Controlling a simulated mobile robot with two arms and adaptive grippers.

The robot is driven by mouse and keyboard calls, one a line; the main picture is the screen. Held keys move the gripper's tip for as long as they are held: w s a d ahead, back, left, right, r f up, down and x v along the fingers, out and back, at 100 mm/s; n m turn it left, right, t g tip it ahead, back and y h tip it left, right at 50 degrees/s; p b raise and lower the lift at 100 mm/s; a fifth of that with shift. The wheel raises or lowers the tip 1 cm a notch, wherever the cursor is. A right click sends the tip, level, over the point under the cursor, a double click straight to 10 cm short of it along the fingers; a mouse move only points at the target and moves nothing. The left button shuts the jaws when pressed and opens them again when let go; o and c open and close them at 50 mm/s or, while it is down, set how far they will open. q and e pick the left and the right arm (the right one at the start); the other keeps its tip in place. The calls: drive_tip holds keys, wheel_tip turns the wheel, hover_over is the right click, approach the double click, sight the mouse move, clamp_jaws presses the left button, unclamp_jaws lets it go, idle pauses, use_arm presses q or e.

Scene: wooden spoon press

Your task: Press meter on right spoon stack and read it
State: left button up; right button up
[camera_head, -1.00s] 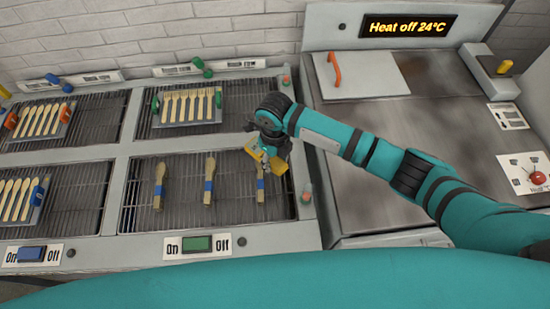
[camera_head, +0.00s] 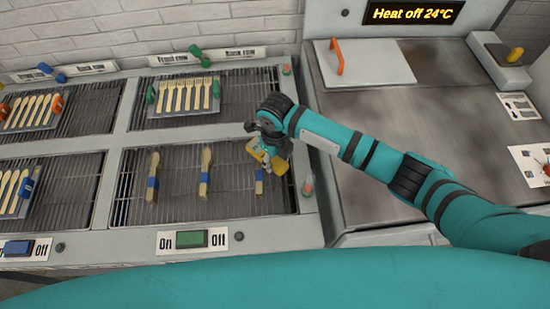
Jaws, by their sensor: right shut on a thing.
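Three upright-lying wooden spoon stacks with blue bands sit on the front right grill: a left one (camera_head: 153,178), a middle one (camera_head: 205,174) and the right spoon stack (camera_head: 259,186). My right gripper (camera_head: 266,152) is over the right stack and hides its upper part. It is shut on a yellow meter (camera_head: 280,166), which overlaps the stack in the picture. I cannot tell whether the meter touches the stack, and no reading is legible. My left gripper is not in view.
A tray of wooden forks (camera_head: 187,97) with green handles is on the back right grill. A green switch (camera_head: 192,238) is on the front edge. A steel counter (camera_head: 440,120) with a white board (camera_head: 365,68) stands right. The display (camera_head: 412,13) reads "Heat off 24°C".

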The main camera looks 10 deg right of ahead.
clamp_jaws()
drive_tip(key=shift+f, duration=0.35)
idle(0.8)
drive_tip(key=shift+f, duration=0.1)
idle(1.3)
wheel_tip(320, 180, up, 7)
drive_tip(key=p, duration=0.6)
idle(1.4)
